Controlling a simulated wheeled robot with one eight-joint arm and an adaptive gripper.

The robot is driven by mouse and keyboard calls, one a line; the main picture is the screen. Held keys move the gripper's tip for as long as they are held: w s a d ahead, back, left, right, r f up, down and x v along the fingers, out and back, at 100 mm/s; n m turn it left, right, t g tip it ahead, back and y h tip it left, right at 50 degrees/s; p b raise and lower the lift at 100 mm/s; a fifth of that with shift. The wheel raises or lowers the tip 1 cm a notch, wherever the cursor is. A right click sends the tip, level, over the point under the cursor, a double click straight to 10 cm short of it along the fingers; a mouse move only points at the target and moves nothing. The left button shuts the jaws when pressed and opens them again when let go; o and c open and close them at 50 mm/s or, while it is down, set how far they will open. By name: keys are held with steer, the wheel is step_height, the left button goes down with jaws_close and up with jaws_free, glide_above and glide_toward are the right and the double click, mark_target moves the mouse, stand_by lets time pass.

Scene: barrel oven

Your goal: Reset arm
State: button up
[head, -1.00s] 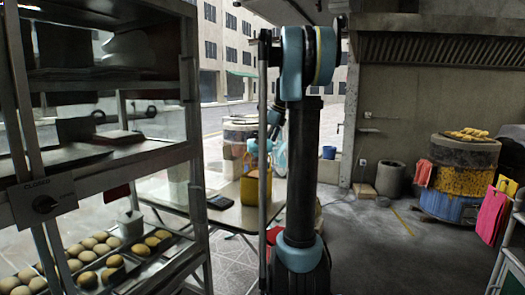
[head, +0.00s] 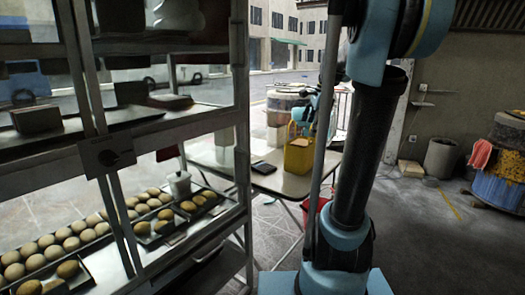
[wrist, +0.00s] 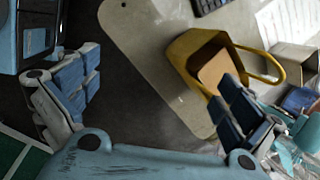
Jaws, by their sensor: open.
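My gripper (wrist: 158,68) is open in the wrist view, with its two blue-padded fingers wide apart and nothing between them. A yellow container with a handle (wrist: 190,45) lies beyond the right finger, which overlaps part of it in the picture. A brown block shows in its opening. In the head view the same yellow container (head: 298,160) stands on a pale table (head: 272,182). Blue parts of my arm show just above it, but the fingers cannot be made out there.
A metal rack (head: 243,130) with trays of round buns (head: 60,243) fills the left side. A dark flat object (head: 263,167) lies on the table. A grey bin (head: 440,158) and a barrel with a blue base (head: 497,190) stand at the right. The floor between is largely clear.

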steer(key=s+f+n+h, duration=0.1)
steer(key=s+f+n, duration=0.7)
steer(key=s+f, duration=0.3)
steer(key=s+f+n+h, duration=0.1)
steer(key=s+f+n, duration=0.8)
steer(key=s, duration=0.7)
step_height(320, 180, down, 2)
steer(key=shift+a+h, duration=0.3)
steer(key=shift+w+f, duration=0.2)
steer(key=shift+w, duration=0.2)
